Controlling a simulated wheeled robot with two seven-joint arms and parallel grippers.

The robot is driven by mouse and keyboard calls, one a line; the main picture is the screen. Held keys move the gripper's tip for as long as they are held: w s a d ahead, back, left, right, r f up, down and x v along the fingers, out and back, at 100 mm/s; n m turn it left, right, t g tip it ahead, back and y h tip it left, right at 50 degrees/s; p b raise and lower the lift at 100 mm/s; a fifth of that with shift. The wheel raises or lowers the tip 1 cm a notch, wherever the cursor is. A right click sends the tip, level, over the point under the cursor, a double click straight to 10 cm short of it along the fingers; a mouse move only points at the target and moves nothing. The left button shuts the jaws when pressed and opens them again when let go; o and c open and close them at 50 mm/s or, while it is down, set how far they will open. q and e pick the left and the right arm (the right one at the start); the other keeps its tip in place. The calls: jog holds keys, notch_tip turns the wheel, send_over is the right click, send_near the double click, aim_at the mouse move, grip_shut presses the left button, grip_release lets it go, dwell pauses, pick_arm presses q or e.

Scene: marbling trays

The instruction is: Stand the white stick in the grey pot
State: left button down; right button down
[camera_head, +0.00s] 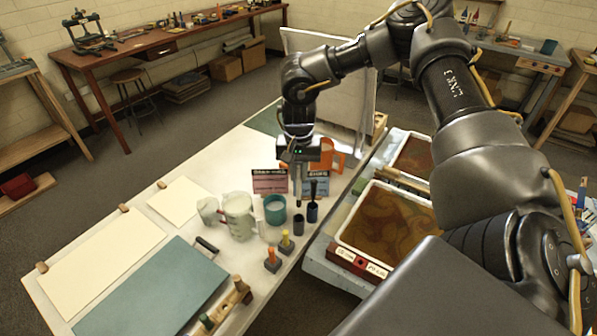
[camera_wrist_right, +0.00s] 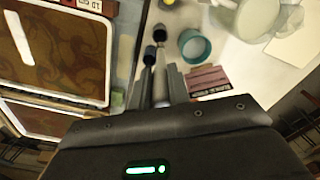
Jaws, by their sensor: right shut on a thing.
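My right gripper (camera_head: 298,178) points down over the table in the head view; it also shows in the wrist view (camera_wrist_right: 162,88). It is shut on the white stick (camera_wrist_right: 160,76), which hangs roughly upright between the fingers. The grey pot (camera_head: 299,226) is a small dark cup just below and nearer to me than the stick; it also shows in the wrist view (camera_wrist_right: 159,33). The stick's lower end looks close to the pot, but I cannot tell the exact gap. My left gripper is not in view.
A dark blue pot (camera_head: 312,213) holding a dark-handled tool stands close on the right. A teal cup (camera_head: 275,210) and a whitish jug (camera_head: 239,216) stand left. Small signs (camera_head: 270,181) and an orange object (camera_head: 332,158) are behind. A marbling tray (camera_head: 345,238) lies right.

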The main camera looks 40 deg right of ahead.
aim_at(299, 201)
jog(key=shift+s, duration=0.1)
jog(key=shift+a+p, duration=0.1)
jog(key=shift+p, duration=0.2)
jog(key=shift+f+b, duration=3.9)
jog(key=shift+f, duration=2)
jog(key=c, duration=0.8)
grip_release()
jog(key=shift+o, duration=0.2)
